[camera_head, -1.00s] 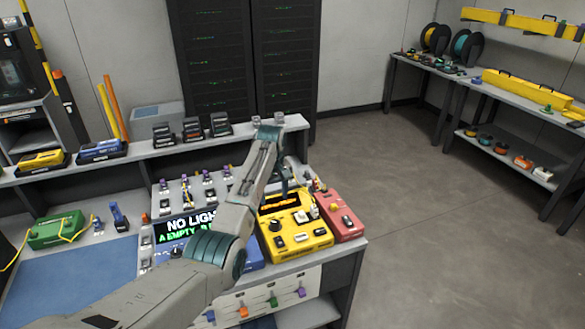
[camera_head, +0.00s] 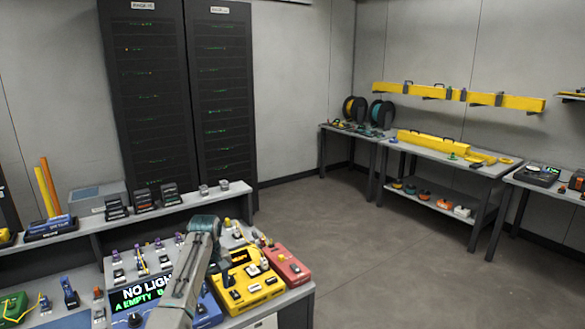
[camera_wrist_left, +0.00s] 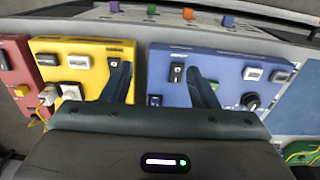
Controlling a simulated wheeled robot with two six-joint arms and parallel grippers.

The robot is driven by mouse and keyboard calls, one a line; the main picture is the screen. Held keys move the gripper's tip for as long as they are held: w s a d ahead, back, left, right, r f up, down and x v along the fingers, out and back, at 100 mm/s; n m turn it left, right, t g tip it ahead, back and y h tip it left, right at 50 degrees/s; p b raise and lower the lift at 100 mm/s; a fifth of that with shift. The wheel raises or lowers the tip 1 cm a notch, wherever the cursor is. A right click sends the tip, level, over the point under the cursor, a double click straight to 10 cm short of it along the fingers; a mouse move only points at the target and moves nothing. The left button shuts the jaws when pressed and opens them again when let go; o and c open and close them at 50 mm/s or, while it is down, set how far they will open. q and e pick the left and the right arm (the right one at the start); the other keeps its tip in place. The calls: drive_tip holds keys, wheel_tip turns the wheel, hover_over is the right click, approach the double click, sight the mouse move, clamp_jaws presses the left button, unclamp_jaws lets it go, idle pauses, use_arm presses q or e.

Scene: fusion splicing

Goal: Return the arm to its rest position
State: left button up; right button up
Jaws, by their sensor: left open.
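My left arm (camera_head: 187,275) reaches in from the bottom of the head view over the workbench. In the wrist view my left gripper (camera_wrist_left: 158,72) is open, with two dark fingers apart and nothing between them. One finger overlaps the yellow device (camera_wrist_left: 95,55) and the other the blue device (camera_wrist_left: 225,65); whether they touch is not clear. In the head view the gripper (camera_head: 217,248) is mostly hidden by the arm. The yellow device (camera_head: 247,289) shows to the right of the arm. My right gripper is not in view.
A red device (camera_head: 288,265) sits at the bench's right end. A display reading "NO LIGHT" (camera_head: 142,297) is partly covered by my arm. A raised shelf (camera_head: 170,211) with small units lies behind. Open floor (camera_head: 370,260) and a side table (camera_head: 450,162) are right.

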use_arm(q)
drive_tip(key=s+a+f+m+t, duration=0.2)
drive_tip(key=s+a+f+m, duration=0.15)
drive_tip(key=s+f, duration=1.45)
drive_tip(key=s+a+r+m+t, duration=0.15)
drive_tip(key=s+r, duration=0.25)
drive_tip(key=s, duration=1.2)
drive_tip(key=s+d+r+m, duration=0.1)
drive_tip(key=s+r+m, duration=0.25)
drive_tip(key=s, duration=1.25)
drive_tip(key=a+f+n+g+y+b, duration=0.1)
drive_tip(key=a+f, duration=0.2)
drive_tip(key=f, duration=2.7)
drive_tip(key=s+a+f+g+b, duration=0.1)
drive_tip(key=s+f, duration=1.8)
drive_tip(key=f, duration=0.2)
drive_tip(key=shift+a+f+b, duration=0.15)
drive_tip(key=shift+a+b, duration=0.1)
drive_tip(key=shift+b, duration=0.05)
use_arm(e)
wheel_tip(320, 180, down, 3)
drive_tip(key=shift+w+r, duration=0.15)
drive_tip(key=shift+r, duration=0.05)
